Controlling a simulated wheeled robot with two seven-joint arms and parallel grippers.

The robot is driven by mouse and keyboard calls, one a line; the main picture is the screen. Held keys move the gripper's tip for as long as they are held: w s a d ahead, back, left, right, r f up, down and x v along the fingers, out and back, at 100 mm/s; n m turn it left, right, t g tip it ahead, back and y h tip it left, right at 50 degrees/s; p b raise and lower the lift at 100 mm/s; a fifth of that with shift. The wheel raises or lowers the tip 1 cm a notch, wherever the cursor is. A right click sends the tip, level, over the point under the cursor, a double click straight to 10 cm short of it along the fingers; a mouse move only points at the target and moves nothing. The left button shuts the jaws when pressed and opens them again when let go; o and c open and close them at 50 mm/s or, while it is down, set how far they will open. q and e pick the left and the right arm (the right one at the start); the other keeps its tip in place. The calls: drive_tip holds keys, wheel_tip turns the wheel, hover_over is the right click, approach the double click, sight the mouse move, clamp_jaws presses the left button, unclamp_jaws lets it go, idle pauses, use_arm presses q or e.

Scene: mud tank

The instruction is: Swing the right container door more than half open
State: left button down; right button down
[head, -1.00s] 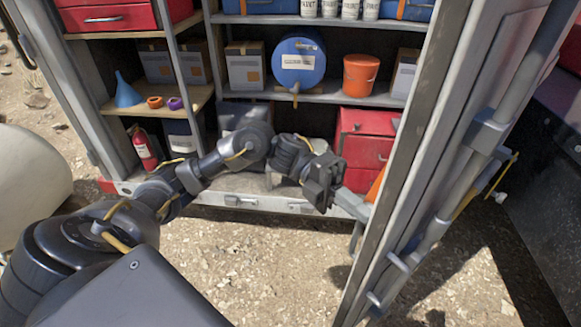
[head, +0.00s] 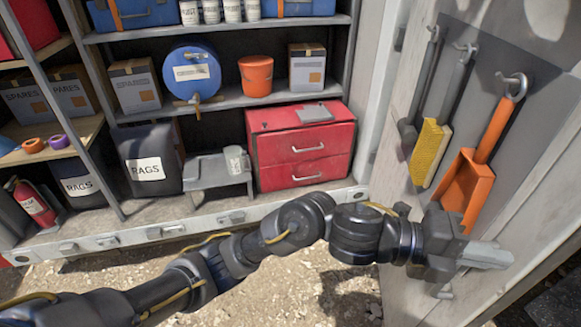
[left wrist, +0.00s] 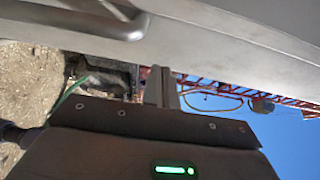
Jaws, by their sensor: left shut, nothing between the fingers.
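The right container door (head: 555,205) stands open at the right of the head view, its inner face turned towards me. A brush, a yellow brush (head: 431,150) and an orange dustpan (head: 466,187) hang on that face. My left gripper (head: 487,255) is shut and empty, at the lower part of the door's inner face. I cannot tell whether it touches the door. In the left wrist view the fingers (left wrist: 160,88) show beside a large pale surface with a bar handle (left wrist: 80,18). My right gripper is not in view.
The container's shelves hold a blue drum (head: 192,73), an orange bucket (head: 256,75), cartons and a red drawer chest (head: 301,146). A fire extinguisher (head: 33,204) stands at the left. Gravelly ground lies clear before the sill (head: 190,227).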

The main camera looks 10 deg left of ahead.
use_arm(q)
drive_tip(key=shift+d, duration=1.5)
drive_tip(key=shift+a, duration=0.35)
drive_tip(key=a, duration=0.2)
drive_tip(key=shift+s+a+p, duration=0.25)
drive_tip(key=shift+a+p, duration=0.05)
drive_tip(key=b, duration=0.3)
approach(523, 262)
drive_tip(key=s+a, duration=0.3)
drive_tip(key=a, duration=0.3)
drive_tip(key=shift+s+d, duration=0.1)
drive_tip(key=shift+d, duration=0.1)
